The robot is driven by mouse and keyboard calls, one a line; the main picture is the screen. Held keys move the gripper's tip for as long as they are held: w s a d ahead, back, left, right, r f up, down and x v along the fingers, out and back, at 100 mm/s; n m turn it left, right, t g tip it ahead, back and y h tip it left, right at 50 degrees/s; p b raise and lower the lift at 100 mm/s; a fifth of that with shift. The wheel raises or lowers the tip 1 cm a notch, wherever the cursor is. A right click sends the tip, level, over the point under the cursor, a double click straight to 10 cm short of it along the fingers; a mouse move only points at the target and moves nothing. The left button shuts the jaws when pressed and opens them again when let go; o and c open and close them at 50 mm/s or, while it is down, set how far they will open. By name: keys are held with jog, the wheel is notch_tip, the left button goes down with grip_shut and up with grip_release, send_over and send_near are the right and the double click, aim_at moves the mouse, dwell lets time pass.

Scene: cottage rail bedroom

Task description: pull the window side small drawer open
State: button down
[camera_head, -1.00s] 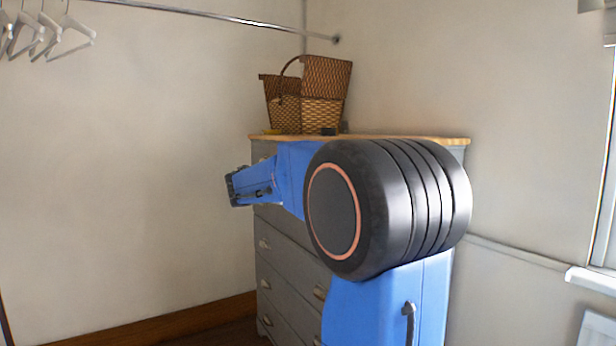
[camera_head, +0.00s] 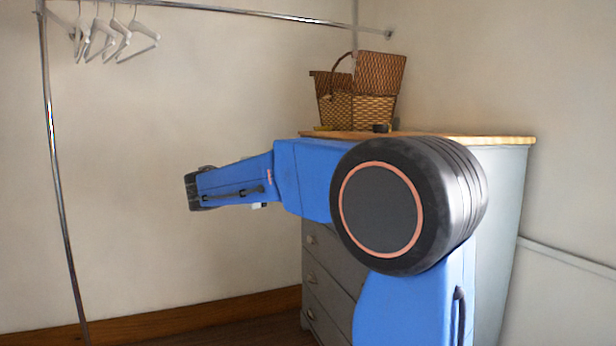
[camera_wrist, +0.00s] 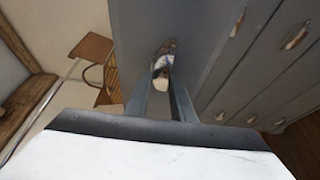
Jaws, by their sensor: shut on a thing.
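The grey dresser (camera_head: 330,265) stands in the corner with its drawer front facing left, in the head view. My arm crosses in front of its upper part and hides the small top drawers. In the wrist view, a metal drawer handle (camera_wrist: 164,50) sits on a grey drawer front (camera_wrist: 140,25). My gripper (camera_wrist: 163,82) has its two fingers converging at this handle and is shut on it. The gap between this drawer and the dresser body cannot be judged.
A wicker basket (camera_head: 357,110) stands on the dresser's wooden top (camera_head: 460,139). White hangers (camera_head: 115,40) hang from a metal rail (camera_head: 260,14) with an upright post (camera_head: 62,190) at the left. The floor left of the dresser looks clear.

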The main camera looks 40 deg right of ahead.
jog(key=shift+w+a+f, duration=0.15)
jog(key=shift+a+f, duration=0.05)
jog(key=shift+a, duration=0.4)
jog(key=shift+w+a+f, duration=0.1)
jog(key=shift+a+f, duration=0.05)
jog(key=shift+a, duration=0.4)
jog(key=c, duration=1.6)
grip_release()
jog(key=shift+c, duration=0.2)
jog(key=shift+r, duration=0.15)
jog(key=s+a, duration=0.2)
jog(key=a, duration=1.5)
jog(key=shift+s, duration=0.35)
jog(key=shift+a, duration=0.1)
